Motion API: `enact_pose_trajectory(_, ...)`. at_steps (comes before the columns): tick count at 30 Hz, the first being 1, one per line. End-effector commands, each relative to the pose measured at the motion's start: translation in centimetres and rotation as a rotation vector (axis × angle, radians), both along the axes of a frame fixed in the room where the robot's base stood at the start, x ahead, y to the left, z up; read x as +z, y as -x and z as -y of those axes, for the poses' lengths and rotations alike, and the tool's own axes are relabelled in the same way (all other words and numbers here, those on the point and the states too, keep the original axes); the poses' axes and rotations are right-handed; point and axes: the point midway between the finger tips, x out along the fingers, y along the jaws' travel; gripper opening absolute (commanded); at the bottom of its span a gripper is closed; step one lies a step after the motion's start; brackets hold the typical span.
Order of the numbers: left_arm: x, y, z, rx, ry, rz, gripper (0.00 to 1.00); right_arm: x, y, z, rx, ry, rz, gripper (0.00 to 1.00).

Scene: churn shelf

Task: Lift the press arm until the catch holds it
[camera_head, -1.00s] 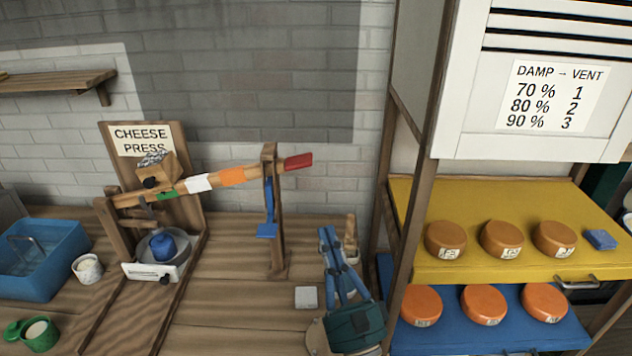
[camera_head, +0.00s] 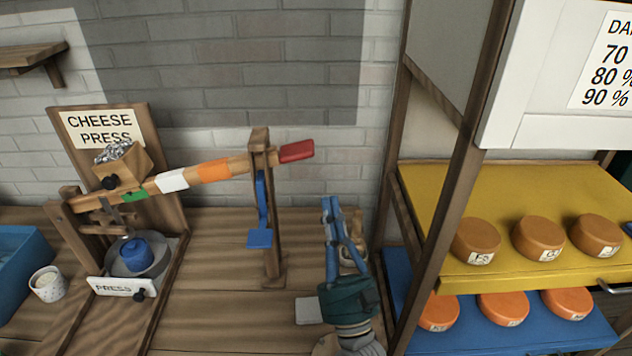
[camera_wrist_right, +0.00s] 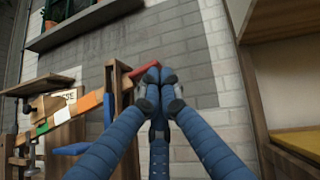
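The press arm (camera_head: 213,171) is a wooden bar with green, white and orange bands, sloping up to the right to a red handle end (camera_head: 297,151). It passes the top of a slotted wooden post (camera_head: 271,215). A blue catch (camera_head: 262,200) with a flat blue tab hangs on this post; whether it bears the arm I cannot tell. My right gripper (camera_head: 331,204) is below and right of the red end, apart from it. In the right wrist view its blue fingers (camera_wrist_right: 157,80) meet at the tips, empty, with the red end just behind. My left gripper is out of view.
The cheese press frame (camera_head: 160,150) holds a blue weight (camera_head: 136,254) in a dish. A white cup (camera_head: 48,284) and blue tub (camera_head: 18,275) stand left. A shelf post (camera_head: 452,190) and yellow shelf (camera_head: 440,200) with cheeses are close on the right. A pale block (camera_head: 309,311) lies beside my gripper.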

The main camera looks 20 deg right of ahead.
Motion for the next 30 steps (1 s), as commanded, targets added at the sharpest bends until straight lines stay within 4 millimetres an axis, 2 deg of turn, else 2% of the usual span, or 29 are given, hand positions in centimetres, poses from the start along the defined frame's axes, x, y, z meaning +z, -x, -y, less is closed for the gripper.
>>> enact_pose_trajectory(1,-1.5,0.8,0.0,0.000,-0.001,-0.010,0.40,-1.4,0.0,0.0,0.000,0.000,0.000,0.00)
enact_pose_trajectory(6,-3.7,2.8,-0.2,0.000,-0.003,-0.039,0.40,-3.6,0.0,0.0,0.000,0.000,0.000,0.00)
enact_pose_trajectory(11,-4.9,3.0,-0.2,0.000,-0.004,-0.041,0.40,-4.6,0.0,0.0,-0.001,0.001,0.000,0.00)
enact_pose_trajectory(14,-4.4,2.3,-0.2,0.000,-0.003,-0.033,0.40,-4.0,-0.4,0.0,0.000,0.000,0.002,0.00)
enact_pose_trajectory(20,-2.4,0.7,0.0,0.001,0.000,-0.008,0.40,-1.5,-2.6,0.1,-0.002,0.000,0.003,0.00)
enact_pose_trajectory(30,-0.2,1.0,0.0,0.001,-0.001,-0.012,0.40,2.0,-6.6,0.2,-0.001,0.000,0.001,0.00)
